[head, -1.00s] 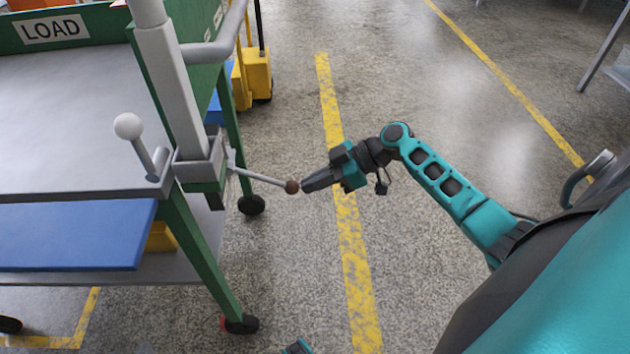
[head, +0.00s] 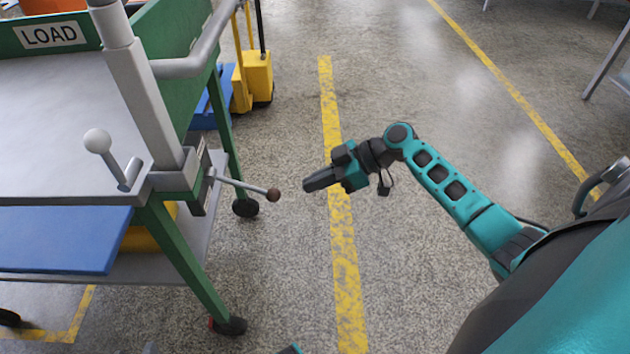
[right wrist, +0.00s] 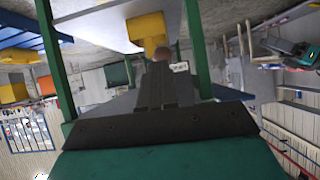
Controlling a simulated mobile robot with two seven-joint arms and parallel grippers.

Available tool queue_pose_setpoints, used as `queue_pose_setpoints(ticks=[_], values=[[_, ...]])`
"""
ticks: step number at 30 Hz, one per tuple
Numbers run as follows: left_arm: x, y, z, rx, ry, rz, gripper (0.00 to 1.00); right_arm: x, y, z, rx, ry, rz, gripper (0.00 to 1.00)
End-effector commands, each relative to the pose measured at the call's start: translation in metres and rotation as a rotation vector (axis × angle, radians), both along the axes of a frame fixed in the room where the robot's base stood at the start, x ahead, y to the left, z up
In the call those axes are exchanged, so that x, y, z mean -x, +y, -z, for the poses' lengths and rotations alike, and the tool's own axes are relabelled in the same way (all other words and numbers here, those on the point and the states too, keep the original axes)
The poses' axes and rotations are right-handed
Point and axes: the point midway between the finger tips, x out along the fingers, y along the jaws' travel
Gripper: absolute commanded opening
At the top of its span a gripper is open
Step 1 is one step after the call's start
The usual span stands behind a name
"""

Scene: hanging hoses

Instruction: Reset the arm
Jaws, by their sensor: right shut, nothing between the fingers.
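My right gripper (head: 308,186) is shut and empty, held out over the floor beside the cart. Its dark fingers also show in the right wrist view (right wrist: 158,72), pointing towards the cart. Just left of the fingertips in the head view is a lever (head: 240,184) with a brown ball end (head: 273,195), fixed to the cart's corner; a small gap lies between ball and fingers. In the wrist view the brown ball (right wrist: 160,53) shows beyond the fingertips. My left gripper is not in view.
A green-framed cart (head: 180,255) with a grey top, a LOAD sign (head: 50,34), a grey post (head: 135,80) and a white-knobbed handle (head: 98,141) stands at left. A yellow pallet-truck-like object (head: 255,78) is behind it. Floor right of the cart, with a yellow line (head: 341,240), is clear.

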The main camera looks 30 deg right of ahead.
Motion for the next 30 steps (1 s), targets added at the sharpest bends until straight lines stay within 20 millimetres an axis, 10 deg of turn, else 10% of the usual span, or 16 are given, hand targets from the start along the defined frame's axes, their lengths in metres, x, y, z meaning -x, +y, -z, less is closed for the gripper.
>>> queue_pose_setpoints(ticks=[15,24,30], values=[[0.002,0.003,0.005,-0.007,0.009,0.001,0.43,0.044,-0.076,0.011,0.004,0.005,0.004,0.00],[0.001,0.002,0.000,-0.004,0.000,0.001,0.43,0.046,-0.074,0.016,0.009,0.018,0.007,0.00],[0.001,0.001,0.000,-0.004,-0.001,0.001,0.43,0.069,-0.039,0.068,0.111,0.175,0.097,0.00]])
